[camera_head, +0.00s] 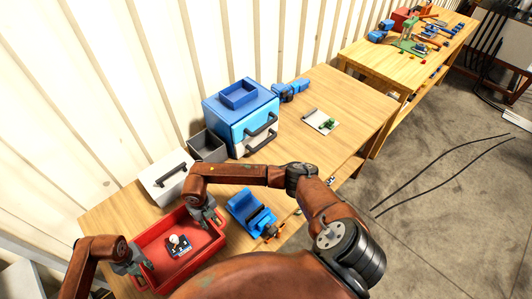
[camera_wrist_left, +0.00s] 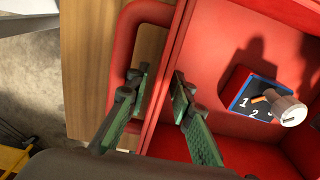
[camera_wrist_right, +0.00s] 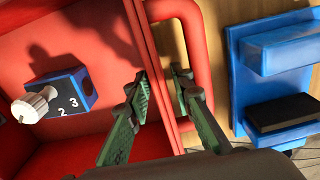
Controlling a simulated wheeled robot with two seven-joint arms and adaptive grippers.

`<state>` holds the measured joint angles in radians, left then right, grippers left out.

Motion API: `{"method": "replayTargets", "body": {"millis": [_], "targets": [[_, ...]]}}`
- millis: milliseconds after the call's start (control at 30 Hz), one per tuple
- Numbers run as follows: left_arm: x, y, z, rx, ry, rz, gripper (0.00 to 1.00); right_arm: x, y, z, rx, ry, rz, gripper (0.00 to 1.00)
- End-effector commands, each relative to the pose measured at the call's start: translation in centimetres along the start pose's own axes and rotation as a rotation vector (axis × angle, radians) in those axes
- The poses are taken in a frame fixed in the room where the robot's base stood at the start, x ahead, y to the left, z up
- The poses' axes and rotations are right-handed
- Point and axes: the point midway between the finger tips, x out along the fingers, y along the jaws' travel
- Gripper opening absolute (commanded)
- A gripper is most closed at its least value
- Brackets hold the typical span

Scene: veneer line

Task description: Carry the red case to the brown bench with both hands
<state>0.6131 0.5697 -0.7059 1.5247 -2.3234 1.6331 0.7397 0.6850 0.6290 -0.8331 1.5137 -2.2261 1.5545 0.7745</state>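The red case (camera_head: 150,274) is an open-topped red tray with a loop handle at each end. It sits on the near wooden bench (camera_head: 345,95). A blue block with numbers and a pale knob (camera_head: 179,246) lies inside it. My left gripper (camera_head: 134,268) is at the case's left end; in the left wrist view its fingers (camera_wrist_left: 160,88) stand apart on either side of the wall, one between wall and handle. My right gripper (camera_head: 208,215) is at the right end; its fingers (camera_wrist_right: 162,85) likewise straddle the wall, apart. A second, yellowish-brown bench (camera_head: 385,62) stands beyond.
A white case (camera_head: 163,180), a grey bin (camera_head: 208,146) and a blue-and-white toolbox (camera_head: 240,115) stand behind the red case. A blue vise (camera_head: 247,208) is close to its right. The far bench holds tools and a red box (camera_head: 405,18). Cables (camera_head: 430,165) lie on the floor.

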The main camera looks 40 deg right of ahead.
Motion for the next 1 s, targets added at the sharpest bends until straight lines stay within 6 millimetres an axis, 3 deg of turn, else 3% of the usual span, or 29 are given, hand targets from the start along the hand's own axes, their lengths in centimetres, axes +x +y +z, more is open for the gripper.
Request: {"method": "replayTargets", "body": {"millis": [233,700,1000], "targets": [[-1.6,0.0,0.1,0.001,-0.003,0.0,0.22,0.0,0.0,0.0,0.0,-0.001,0.0,0.22],[-10.5,0.1,0.0,0.0,-0.003,0.001,0.22,0.0,0.0,0.0,0.0,-0.001,0.0,0.22],[-12.1,0.0,-0.2,0.0,-0.001,0.0,0.22,-0.9,0.1,0.1,-0.001,-0.003,0.002,0.22]]}}
